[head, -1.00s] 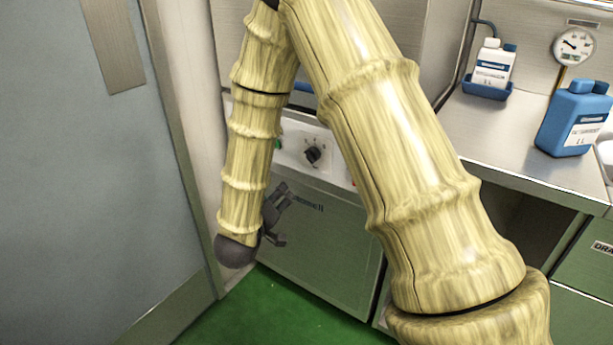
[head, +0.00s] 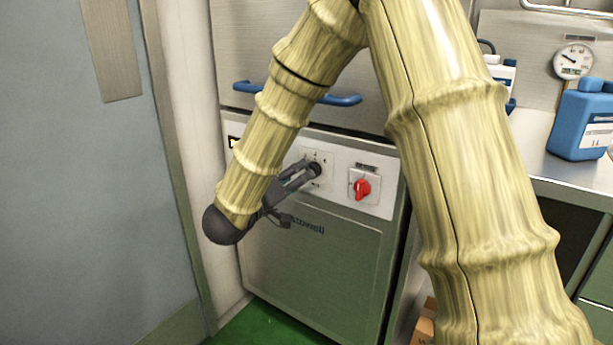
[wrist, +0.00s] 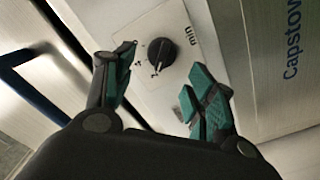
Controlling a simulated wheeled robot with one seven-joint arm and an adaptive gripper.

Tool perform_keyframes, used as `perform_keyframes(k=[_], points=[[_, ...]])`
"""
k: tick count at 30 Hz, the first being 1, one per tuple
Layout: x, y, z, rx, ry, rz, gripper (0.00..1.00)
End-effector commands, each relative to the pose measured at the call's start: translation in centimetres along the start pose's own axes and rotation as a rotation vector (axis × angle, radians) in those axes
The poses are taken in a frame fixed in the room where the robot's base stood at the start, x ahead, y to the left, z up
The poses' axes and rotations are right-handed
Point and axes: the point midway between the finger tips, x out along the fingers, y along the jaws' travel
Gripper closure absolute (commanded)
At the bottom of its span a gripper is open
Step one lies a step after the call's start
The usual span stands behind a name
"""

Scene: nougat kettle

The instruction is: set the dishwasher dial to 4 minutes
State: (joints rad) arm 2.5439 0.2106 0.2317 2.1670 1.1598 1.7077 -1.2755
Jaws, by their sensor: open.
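The dishwasher dial (head: 315,169) is a round black knob on the pale control panel, partly hidden by my gripper in the head view. In the wrist view the dial (wrist: 161,55) shows whole, with a small white mark on its lower-left part. The marks around it are too small to read surely; "min" is printed beside it. My gripper (head: 297,195) is open in front of the panel. In the wrist view my gripper (wrist: 164,60) has one finger on each side of the dial, with visible gaps; I cannot tell the depth between them.
A red switch (head: 362,188) sits right of the dial on the same panel. A blue bar handle (head: 340,99) runs above the panel. The grey door (head: 150,180) stands close at left. A steel counter with a blue jug (head: 582,120) is at right.

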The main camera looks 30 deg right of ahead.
Motion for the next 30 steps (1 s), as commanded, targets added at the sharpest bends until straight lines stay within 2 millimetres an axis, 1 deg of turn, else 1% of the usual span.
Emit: perform_keyframes(k=[1,3,9,15,23,24,26,30], points=[[0.9,-0.1,0.2,0.003,-0.004,0.001,0.44],[1.9,-0.2,0.2,0.002,-0.002,-0.001,0.44],[4.3,-0.1,0.2,0.001,-0.002,0.0,0.44],[5.2,-0.1,0.1,0.001,0.0,-0.001,0.44],[5.3,0.0,0.0,0.0,0.0,-0.001,0.44],[5.3,0.0,0.0,0.0,0.0,-0.001,0.48],[5.3,0.0,0.0,0.0,0.0,-0.001,0.59],[5.3,0.0,0.0,0.0,0.0,-0.001,0.84]])
